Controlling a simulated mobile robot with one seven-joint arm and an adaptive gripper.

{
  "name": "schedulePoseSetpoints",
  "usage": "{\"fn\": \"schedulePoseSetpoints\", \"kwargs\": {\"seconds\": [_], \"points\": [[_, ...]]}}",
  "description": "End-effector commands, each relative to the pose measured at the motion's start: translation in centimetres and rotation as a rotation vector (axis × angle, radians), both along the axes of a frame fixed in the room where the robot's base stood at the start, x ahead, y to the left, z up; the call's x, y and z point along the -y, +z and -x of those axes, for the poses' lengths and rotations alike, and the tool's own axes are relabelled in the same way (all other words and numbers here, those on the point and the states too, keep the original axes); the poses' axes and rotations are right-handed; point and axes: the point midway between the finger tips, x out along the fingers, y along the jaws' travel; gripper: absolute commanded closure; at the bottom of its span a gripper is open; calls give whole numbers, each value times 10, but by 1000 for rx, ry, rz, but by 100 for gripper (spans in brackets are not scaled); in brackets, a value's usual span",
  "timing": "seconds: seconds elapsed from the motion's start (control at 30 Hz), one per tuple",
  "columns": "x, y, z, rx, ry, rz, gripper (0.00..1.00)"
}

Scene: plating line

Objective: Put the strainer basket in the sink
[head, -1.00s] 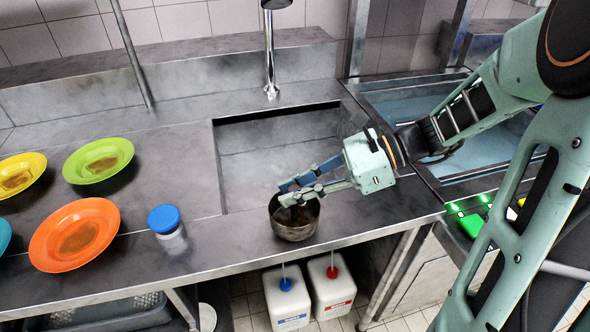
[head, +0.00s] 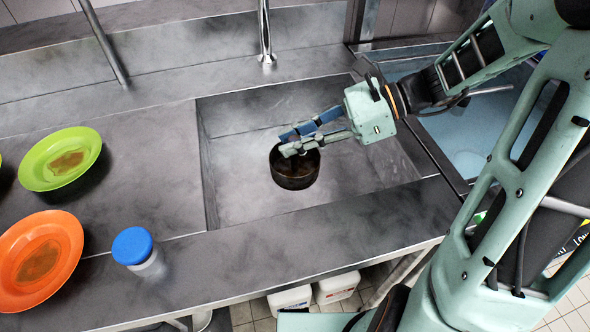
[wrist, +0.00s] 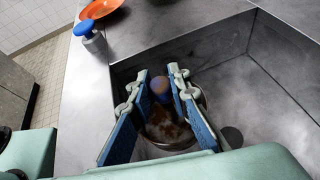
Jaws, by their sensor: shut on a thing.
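The strainer basket (head: 295,175) is a dark, round metal cup with brown residue inside. It also shows in the wrist view (wrist: 170,134), with a knob-like post (wrist: 160,88) standing up between my fingers. My gripper (head: 288,142) is shut on the basket, reaching in from the right; it appears to grip the post. The basket is over the sink (head: 235,190), inside the basin's outline. I cannot tell whether it touches the basin floor. The dark round drain (wrist: 232,136) lies beside the basket in the wrist view.
Orange (head: 62,240) and green (head: 85,155) soiled plates lie farther left. The tap (head: 265,40) rises behind the basin. The basin around the basket is clear.

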Motion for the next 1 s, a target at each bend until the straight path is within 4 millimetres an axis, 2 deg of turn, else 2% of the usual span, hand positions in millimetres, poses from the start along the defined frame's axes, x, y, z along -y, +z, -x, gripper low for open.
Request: {"fn": "schedulePoseSetpoints", "kwargs": {"seconds": [0.03, 0.1, 0.47, 0.7, 1.0], "points": [[0, -14, 0, 0, 0, -1, 100], [0, -25, 0, 0, 0, -1, 100], [0, -59, 0, -1, -1, -1, 100], [0, -102, 0, -2, -1, -3, 100], [0, -130, 1, -1, 0, -2, 100]]}}
